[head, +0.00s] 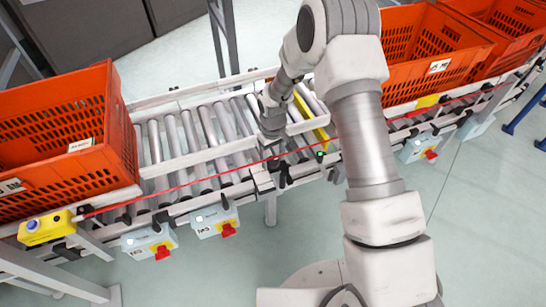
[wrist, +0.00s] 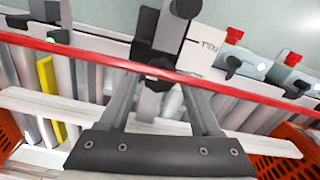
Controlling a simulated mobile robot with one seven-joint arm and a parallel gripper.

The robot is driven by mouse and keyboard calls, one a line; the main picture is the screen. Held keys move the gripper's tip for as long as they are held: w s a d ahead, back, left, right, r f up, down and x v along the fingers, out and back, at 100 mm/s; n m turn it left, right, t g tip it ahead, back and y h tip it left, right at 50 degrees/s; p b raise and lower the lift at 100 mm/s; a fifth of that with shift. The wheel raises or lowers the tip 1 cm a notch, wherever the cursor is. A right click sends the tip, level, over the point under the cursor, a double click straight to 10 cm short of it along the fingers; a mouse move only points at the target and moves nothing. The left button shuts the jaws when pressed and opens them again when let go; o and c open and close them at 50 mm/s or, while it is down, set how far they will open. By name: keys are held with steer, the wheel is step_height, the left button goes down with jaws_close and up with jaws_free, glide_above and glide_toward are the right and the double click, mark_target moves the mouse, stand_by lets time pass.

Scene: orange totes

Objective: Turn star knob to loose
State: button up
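A dark, lobed part that looks like the star knob (wrist: 157,84) shows between my fingers in the wrist view, partly behind the red cord. In the head view my gripper (head: 272,128) points down over the conveyor near the rail, above a grey bracket (head: 263,181). The knob cannot be made out clearly there.
A red cord (head: 190,180) runs along the rail, close to my fingers. Orange totes stand on the conveyor at left (head: 62,130) and right (head: 425,55). Grey boxes with red switches (head: 215,221) hang below the rail. The rollers (head: 190,135) between the totes are bare.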

mark_target(273, 160)
steer(key=shift+o, duration=1)
step_height(273, 160, up, 18)
steer(key=p, duration=0.4)
steer(key=shift+f, duration=0.25)
